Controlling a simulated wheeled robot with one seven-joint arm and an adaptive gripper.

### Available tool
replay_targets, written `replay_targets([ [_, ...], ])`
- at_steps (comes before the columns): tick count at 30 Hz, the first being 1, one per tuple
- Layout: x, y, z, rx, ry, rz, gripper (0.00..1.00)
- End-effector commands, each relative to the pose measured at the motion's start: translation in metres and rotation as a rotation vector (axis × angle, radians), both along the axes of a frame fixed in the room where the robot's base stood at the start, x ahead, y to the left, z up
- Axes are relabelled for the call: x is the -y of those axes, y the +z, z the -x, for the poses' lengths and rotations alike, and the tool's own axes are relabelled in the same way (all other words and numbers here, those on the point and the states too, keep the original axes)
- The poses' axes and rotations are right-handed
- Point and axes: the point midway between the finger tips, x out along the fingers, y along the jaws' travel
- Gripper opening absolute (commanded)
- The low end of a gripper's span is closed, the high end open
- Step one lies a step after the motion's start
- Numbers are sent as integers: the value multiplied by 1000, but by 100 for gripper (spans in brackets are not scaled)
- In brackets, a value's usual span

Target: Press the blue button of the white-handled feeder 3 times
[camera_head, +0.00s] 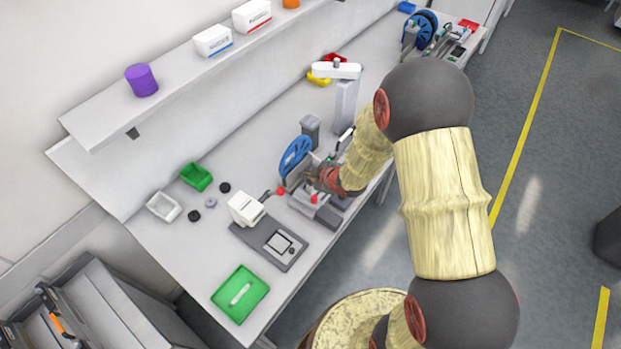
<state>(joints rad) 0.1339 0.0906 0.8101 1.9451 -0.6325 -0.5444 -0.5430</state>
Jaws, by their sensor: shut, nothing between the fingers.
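A feeder with a blue reel (295,155) stands on the grey bench, close to its front edge. A slim pale handle (347,133) shows behind my wrist, but I cannot tell whether it belongs to this feeder. My gripper (310,178) is shut and empty, low among this feeder's parts. It is small in view, and I cannot tell whether it touches anything. I cannot make out a blue button; my gripper and wrist cover part of the feeder. A second feeder with a blue reel (426,21) stands at the far end of the bench.
A white-and-grey device (272,241), a green tray (240,294), a green bin (196,176) and a white bin (163,207) lie to the left. A shelf (185,65) runs above the bench's back. A grey post (345,103) stands behind.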

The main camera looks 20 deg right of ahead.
Motion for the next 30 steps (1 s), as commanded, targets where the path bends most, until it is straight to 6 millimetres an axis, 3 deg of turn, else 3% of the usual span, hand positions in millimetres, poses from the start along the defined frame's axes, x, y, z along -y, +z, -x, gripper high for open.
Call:
replay_targets([
  [30, 0, 19, 0, 0, 0, 0, 0],
])
